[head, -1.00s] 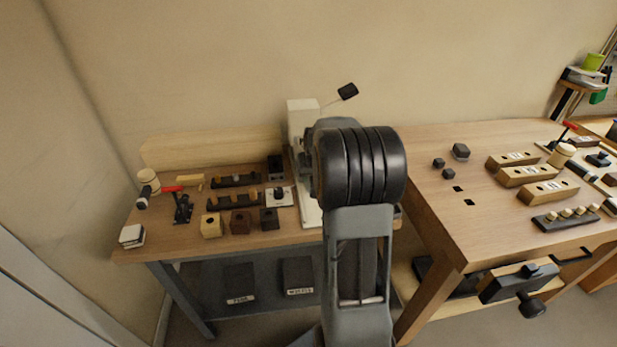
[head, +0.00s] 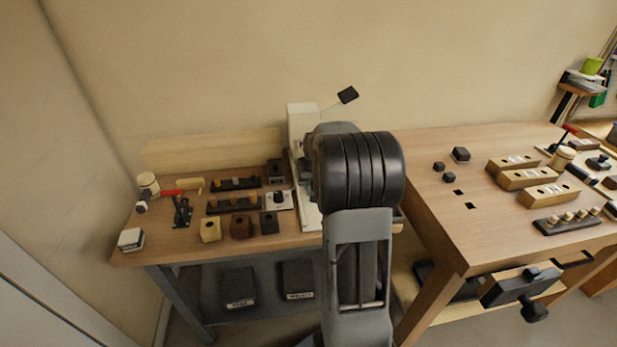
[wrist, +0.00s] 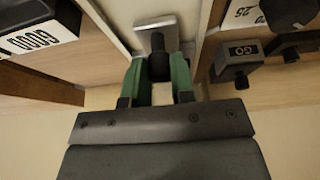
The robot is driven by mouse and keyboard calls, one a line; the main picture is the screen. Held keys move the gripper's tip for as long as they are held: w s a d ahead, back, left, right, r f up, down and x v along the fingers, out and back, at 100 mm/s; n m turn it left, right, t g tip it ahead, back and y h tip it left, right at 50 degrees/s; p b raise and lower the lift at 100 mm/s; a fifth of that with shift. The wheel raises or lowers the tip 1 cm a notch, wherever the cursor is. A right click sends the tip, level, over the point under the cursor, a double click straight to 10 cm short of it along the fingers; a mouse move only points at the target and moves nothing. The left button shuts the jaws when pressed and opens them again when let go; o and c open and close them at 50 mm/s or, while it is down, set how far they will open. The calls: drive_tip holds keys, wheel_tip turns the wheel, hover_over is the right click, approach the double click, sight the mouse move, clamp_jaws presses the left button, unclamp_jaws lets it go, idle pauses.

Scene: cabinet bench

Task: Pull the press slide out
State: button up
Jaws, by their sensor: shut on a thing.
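In the wrist view, my gripper (wrist: 158,75) has its green fingers closed on a dark round knob (wrist: 159,66). The knob is at the near end of a flat grey slide (wrist: 157,36), which lies in a pale channel at the bench edge. In the head view, the white press column (head: 303,120) stands at the back of the left bench, with a lever ending in a black grip (head: 347,95). My arm hides the gripper, the knob and the slide in that view.
The left bench (head: 290,241) holds blocks, dark racks, a mallet (head: 148,185) and a red-handled clamp (head: 181,210). The right bench (head: 430,180) stands close beside it, with wooden blocks on top. In the wrist view, a block marked GO (wrist: 236,62) is to the right of the slide.

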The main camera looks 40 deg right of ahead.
drive_tip(key=shift+s, duration=0.1)
drive_tip(key=shift+s+a+r+g+y+p, duration=0.15)
drive_tip(key=shift+s+a+g+y+p, duration=0.25)
drive_tip(key=shift+s+g+p, duration=0.5)
drive_tip(key=shift+s+a+f+p, duration=0.2)
drive_tip(key=shift+s+a+p, duration=0.2)
drive_tip(key=shift+s+p, duration=0.35)
drive_tip(key=shift+w, duration=0.15)
drive_tip(key=shift+s+a+r+g+y+p, duration=0.15)
drive_tip(key=shift+s+a+g+y+p, duration=0.15)
drive_tip(key=shift+s+g+p, duration=0.55)
drive_tip(key=shift+s+a+p, duration=0.45)
drive_tip(key=shift+s+p, duration=0.25)
drive_tip(key=shift+p, duration=0.45)
drive_tip(key=shift+g+y, duration=0.25)
drive_tip(key=shift+y, duration=0.05)
drive_tip(key=shift+s, duration=0.15)
